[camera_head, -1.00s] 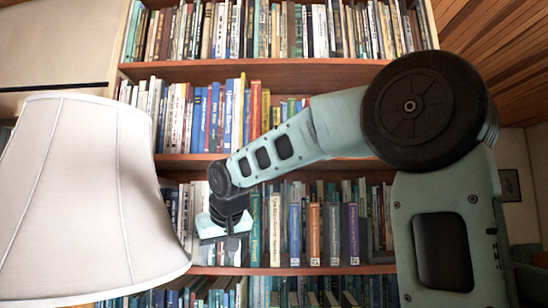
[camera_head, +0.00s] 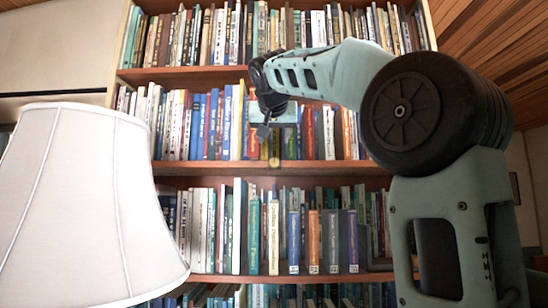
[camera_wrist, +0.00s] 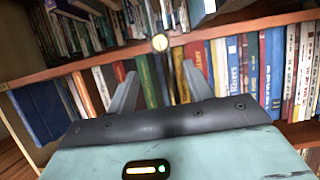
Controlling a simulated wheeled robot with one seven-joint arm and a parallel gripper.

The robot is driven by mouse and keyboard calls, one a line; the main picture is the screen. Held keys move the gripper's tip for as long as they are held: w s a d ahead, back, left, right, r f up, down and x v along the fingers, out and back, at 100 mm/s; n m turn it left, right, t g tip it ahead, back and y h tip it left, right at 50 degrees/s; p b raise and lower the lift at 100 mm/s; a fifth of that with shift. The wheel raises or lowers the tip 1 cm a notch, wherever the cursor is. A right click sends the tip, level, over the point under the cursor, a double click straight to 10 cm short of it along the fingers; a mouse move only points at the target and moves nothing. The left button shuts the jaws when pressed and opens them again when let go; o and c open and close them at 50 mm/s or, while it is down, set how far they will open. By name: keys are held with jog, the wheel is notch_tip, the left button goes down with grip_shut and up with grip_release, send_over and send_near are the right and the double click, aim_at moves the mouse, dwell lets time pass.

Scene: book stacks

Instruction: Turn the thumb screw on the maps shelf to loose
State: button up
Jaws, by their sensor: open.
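The thumb screw (camera_wrist: 160,42) shows in the wrist view as a small round pale-gold knob on the front edge of the wooden shelf (camera_wrist: 225,31). In the head view a small brassy spot, likely the same screw (camera_head: 274,163), sits on the front edge of the middle shelf (camera_head: 220,168). My gripper (camera_head: 266,132) is in front of the books just above that edge. In the wrist view my gripper (camera_wrist: 160,70) is open and empty, its two fingers apart. The screw appears beyond the fingertips, roughly centred between them, not touched. No maps label is readable.
Rows of books (camera_head: 200,122) fill the shelves closely behind my gripper. A large white lampshade (camera_head: 80,205) stands at the left front. The space in front of the middle shelf looks clear.

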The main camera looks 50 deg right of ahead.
aim_at(274, 161)
jog(key=p+x, duration=0.3)
jog(key=x, duration=0.8)
jog(key=shift+w+d+f+p, duration=0.15)
jog(key=shift+w+d+p, duration=0.1)
jog(key=shift+w+p, duration=0.1)
jog(key=c, duration=0.9)
